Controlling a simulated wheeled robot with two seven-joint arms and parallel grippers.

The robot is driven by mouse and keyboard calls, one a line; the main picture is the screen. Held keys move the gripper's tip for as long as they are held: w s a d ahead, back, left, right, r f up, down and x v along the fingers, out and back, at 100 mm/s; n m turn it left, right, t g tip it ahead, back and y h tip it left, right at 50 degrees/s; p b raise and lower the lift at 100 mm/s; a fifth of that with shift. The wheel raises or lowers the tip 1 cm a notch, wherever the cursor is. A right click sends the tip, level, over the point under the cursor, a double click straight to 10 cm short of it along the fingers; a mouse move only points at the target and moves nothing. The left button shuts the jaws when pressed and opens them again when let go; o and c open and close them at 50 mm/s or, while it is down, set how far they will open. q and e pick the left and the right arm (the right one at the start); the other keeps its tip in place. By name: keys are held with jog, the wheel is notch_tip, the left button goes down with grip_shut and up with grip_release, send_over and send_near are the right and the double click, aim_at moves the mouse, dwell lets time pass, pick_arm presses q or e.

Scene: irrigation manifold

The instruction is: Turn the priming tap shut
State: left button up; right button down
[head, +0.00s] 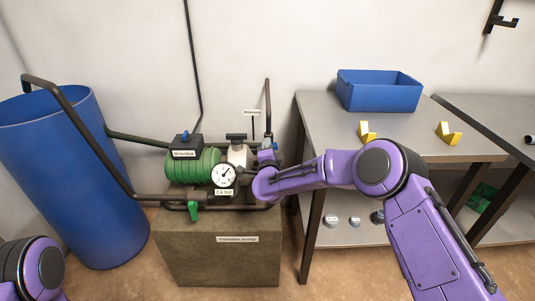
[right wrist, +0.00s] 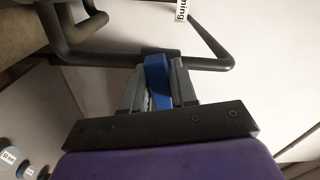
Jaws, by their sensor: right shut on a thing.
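The priming tap has a blue lever, clear in the right wrist view (right wrist: 157,80), on a dark pipe (right wrist: 110,59). The lever stands across the pipe there. My right gripper (right wrist: 157,85) is shut on the lever, with one grey finger on each side of it. In the head view my right gripper (head: 268,157) is at the pipework right of the pump, below the "Priming" label (head: 252,113). The tap is mostly hidden there by the gripper. My left gripper is out of view.
A green pump (head: 188,170) and a pressure gauge (head: 223,175) stand left of my right gripper on a plinth (head: 220,262). A green-handled tap (head: 193,211) hangs in front. A blue barrel (head: 75,185) stands left. A grey table (head: 335,130) with a blue bin (head: 378,95) stands right.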

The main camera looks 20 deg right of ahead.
jog(key=shift+m+b, duration=1)
jog(key=shift+m, duration=0.6)
jog(key=c, duration=1)
grip_release()
jog(key=v, duration=1)
jog(key=shift+s, duration=0.3)
